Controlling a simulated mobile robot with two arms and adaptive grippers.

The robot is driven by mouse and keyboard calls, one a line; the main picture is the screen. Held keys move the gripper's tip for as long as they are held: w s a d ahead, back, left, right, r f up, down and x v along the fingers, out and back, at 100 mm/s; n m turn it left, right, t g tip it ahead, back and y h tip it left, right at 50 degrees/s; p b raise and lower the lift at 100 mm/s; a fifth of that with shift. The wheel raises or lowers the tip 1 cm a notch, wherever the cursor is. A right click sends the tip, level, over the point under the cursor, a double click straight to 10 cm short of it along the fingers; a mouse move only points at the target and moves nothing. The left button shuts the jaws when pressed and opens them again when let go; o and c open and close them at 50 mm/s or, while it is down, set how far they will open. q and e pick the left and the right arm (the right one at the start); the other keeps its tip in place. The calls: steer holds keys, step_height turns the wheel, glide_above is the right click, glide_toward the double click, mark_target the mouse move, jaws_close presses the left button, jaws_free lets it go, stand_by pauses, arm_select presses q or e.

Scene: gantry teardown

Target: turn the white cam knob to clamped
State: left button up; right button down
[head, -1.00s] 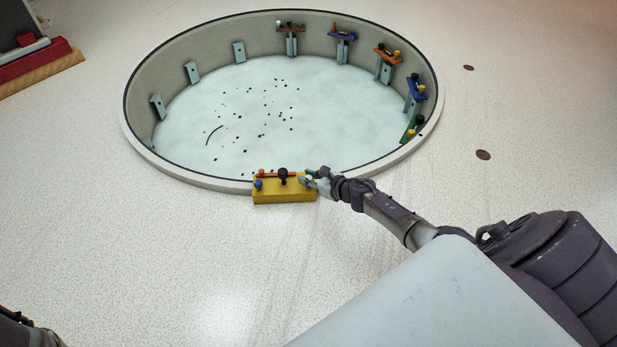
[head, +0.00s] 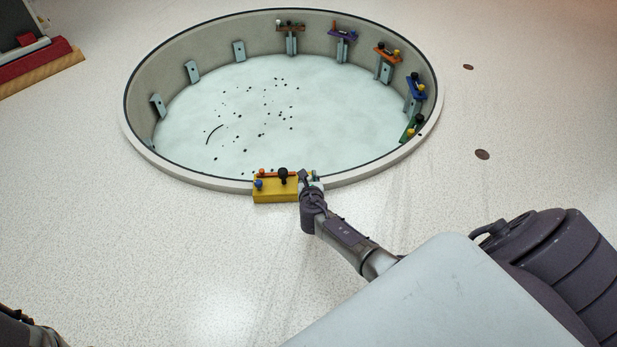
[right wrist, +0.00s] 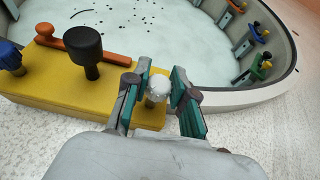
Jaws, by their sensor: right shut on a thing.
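The white cam knob (right wrist: 158,87) shows in the right wrist view at the right end of a yellow block (right wrist: 50,80). My right gripper (right wrist: 158,97) is shut on it, with one teal-lined finger on each side. In the head view the yellow block (head: 272,191) sits at the near rim of the round pit, and my right gripper (head: 311,180) covers its right end, so the knob is mostly hidden there. The knob's angle cannot be read from its round top. My left gripper is not in view.
The block also carries a black knob (right wrist: 86,47), an orange lever (right wrist: 68,40) and a blue knob (right wrist: 11,56). The round pit (head: 180,184) lies beyond, with several coloured brackets on its far right wall.

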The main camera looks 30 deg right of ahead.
steer(key=m+g+h, duration=0.1)
steer(key=m+h, duration=0.1)
steer(key=shift+w+a+m+g+h+b, duration=0.1)
steer(key=shift+w+m+g+h+b, duration=0.05)
steer(key=shift+m+g+h+b, duration=0.65)
steer(key=shift+m+g+h, duration=0.3)
steer(key=shift+m+g, duration=0.15)
steer(key=m+g+h+b, duration=0.1)
steer(key=m+g+b, duration=0.1)
steer(key=m, duration=0.1)
steer(key=shift+f+g+h, duration=0.1)
steer(key=shift+g+h, duration=0.25)
steer(key=shift+h, duration=0.05)
steer(key=shift+m+g+b, duration=0.75)
steer(key=shift+g+b, duration=0.2)
steer(key=shift+g, duration=0.05)
steer(key=c, duration=0.9)
jaws_free()
steer(key=shift+c, duration=0.2)
